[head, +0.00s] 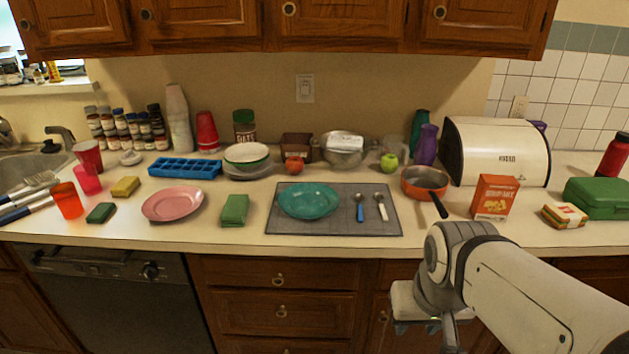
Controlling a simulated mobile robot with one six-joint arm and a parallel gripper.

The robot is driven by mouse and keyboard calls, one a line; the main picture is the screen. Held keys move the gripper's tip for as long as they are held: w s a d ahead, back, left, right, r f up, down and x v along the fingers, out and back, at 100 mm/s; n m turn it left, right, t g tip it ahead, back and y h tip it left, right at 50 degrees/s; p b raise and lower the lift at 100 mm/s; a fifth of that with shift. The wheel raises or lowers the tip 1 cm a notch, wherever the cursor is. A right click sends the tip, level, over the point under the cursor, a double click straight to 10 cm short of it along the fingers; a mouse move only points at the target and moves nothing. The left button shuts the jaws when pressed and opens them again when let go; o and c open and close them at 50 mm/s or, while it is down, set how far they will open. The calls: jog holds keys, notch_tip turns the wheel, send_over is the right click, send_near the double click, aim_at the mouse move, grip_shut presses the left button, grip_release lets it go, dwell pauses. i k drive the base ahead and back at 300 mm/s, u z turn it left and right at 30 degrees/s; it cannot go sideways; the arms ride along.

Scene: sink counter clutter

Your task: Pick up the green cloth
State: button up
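The green cloth (234,210) lies folded on the counter in the head view, between the pink plate and the grey mat. Nothing covers it. My gripper (416,327) is at the lower right, in front of the counter's front edge and below the counter top in the picture. It is well to the right of the cloth and apart from it. Its fingertips are small and dark, and whether they are open or shut is unclear. I see nothing held in it.
A pink plate (173,203) is left of the cloth. A grey mat (341,223) with a teal plate (309,200) and cutlery is to its right. White bowls (247,157) stand behind. A dark green sponge (101,212) lies farther left. Counter directly around the cloth is clear.

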aim_at(236, 210)
jog(key=z, duration=3.05)
jog(key=k, duration=1.7)
jog(key=u, duration=2.5)
